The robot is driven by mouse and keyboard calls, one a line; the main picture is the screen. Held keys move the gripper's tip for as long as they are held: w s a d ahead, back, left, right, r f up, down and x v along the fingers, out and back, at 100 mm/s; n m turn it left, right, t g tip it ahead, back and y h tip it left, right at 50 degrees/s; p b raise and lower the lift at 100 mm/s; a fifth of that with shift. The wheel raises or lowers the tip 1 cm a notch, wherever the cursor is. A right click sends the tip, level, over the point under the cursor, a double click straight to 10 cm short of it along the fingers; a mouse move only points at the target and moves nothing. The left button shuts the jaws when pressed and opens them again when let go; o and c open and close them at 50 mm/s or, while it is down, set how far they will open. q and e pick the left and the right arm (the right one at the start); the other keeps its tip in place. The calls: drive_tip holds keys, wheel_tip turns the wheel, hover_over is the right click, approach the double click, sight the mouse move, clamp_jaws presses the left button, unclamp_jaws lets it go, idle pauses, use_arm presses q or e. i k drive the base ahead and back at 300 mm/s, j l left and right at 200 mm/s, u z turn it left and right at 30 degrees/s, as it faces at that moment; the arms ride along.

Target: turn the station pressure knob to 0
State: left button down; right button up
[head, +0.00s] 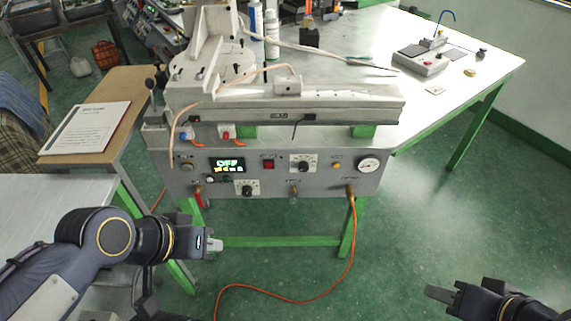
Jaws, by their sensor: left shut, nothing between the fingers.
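The grey station (270,185) stands on green legs, its front panel facing me. The panel has two black knobs on white dial plates: an upper knob (303,167) right of a red switch, and a lower knob (247,190) under the lit display (227,165). I cannot read their labels or tell which is the pressure knob. A round gauge (369,165) is at the panel's right end; its reading is too small. My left gripper (216,245) is shut and empty, below the panel and apart from it. My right gripper (432,293) is at the lower right, away from the station; its jaw state is unclear.
An orange hose (353,240) hangs from the panel's right fitting to the floor. A white worktable (470,85) extends behind right, with a small scale (420,59). A paper sheet (87,128) lies on the wooden table at left. The floor before the panel is otherwise open.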

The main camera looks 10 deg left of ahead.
sight(247, 190)
drive_tip(key=k+j+u, duration=0.2)
drive_tip(key=u, duration=0.3)
drive_tip(key=k+j+u, duration=0.1)
drive_tip(key=j+u, duration=0.4)
